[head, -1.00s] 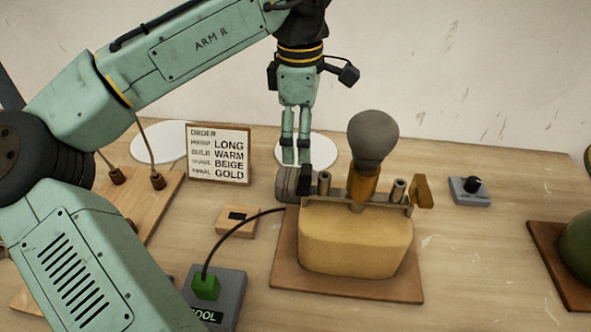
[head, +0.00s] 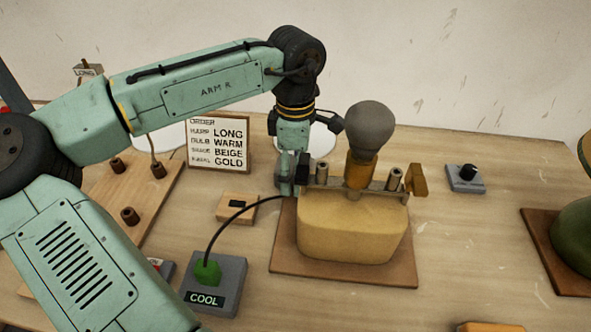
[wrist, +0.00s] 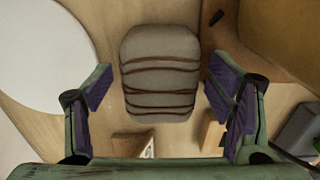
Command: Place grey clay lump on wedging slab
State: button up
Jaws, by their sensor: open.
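A grey rounded lump (wrist: 160,50) with several dark brown bands shows in the wrist view, on the table between my fingers. My gripper (wrist: 160,90) is open, with purple finger pads on either side of the lump and gaps between pads and lump. In the head view my gripper (head: 286,178) is low, beside the left end of the lamp base; there the lump is mostly hidden behind the fingers. I cannot make out anything that is clearly a wedging slab.
A yellow lamp base (head: 352,228) with a grey bulb (head: 369,128) stands close to the right of my gripper on a brown board (head: 340,272). A white disc (head: 320,140) lies behind. An order card (head: 219,146) and a box marked COOL (head: 226,280) are to the left.

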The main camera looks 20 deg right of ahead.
jog(key=c, duration=1.6)
grip_shut()
jog(key=shift+r, duration=0.15)
